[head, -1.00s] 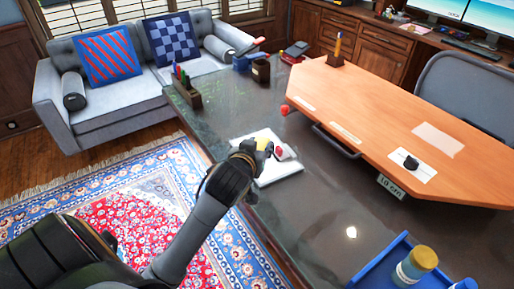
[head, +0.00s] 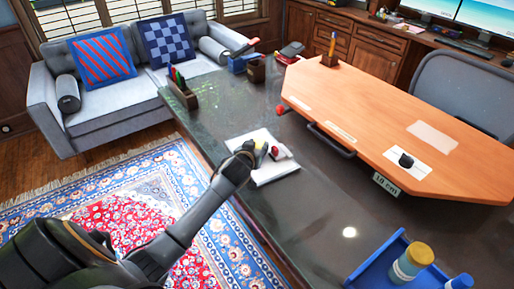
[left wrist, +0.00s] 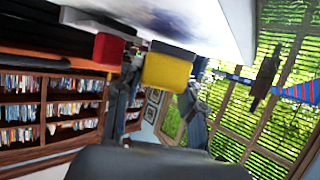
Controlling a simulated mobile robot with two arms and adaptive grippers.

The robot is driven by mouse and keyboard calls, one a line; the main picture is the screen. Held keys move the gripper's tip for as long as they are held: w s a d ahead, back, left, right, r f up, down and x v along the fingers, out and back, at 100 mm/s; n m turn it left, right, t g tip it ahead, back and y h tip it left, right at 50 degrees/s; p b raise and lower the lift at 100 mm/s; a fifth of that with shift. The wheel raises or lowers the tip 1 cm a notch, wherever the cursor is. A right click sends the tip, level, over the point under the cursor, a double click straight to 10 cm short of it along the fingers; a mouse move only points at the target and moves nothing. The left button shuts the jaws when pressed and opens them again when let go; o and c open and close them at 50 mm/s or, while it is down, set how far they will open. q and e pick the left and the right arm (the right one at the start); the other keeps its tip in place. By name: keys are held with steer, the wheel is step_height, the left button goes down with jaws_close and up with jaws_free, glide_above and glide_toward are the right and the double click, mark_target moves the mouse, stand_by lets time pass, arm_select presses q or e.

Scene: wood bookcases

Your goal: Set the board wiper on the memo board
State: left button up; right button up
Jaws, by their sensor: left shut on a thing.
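The white memo board (head: 277,172) lies flat on the dark desk, near its left edge. My left gripper (head: 256,154) is over the board's left part. It is shut on a yellow block (left wrist: 167,70), which seems to be the board wiper. In the left wrist view, the block sits between the fingertips (left wrist: 160,82), close to a pale flat surface. I cannot tell whether it touches the board. A red piece (head: 274,152) shows beside it over the board, and also in the left wrist view (left wrist: 108,48). My right gripper is out of view.
An orange wooden top (head: 390,120) with a dark handle lies right of the board. A pen holder (head: 180,92) stands at the desk's far left. A blue tray (head: 375,262) with bottles is at the near right. Bare desk (head: 310,215) lies in front of the board.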

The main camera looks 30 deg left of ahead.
arm_select(q)
steer(key=shift+f, duration=0.45)
steer(key=shift+f, duration=0.1)
steer(key=o, duration=0.8)
steer(key=shift+r, duration=0.25)
steer(key=shift+s+d, duration=0.15)
steer(key=shift+s, duration=0.2)
steer(key=v, duration=1.1)
steer(key=shift+s, duration=0.15)
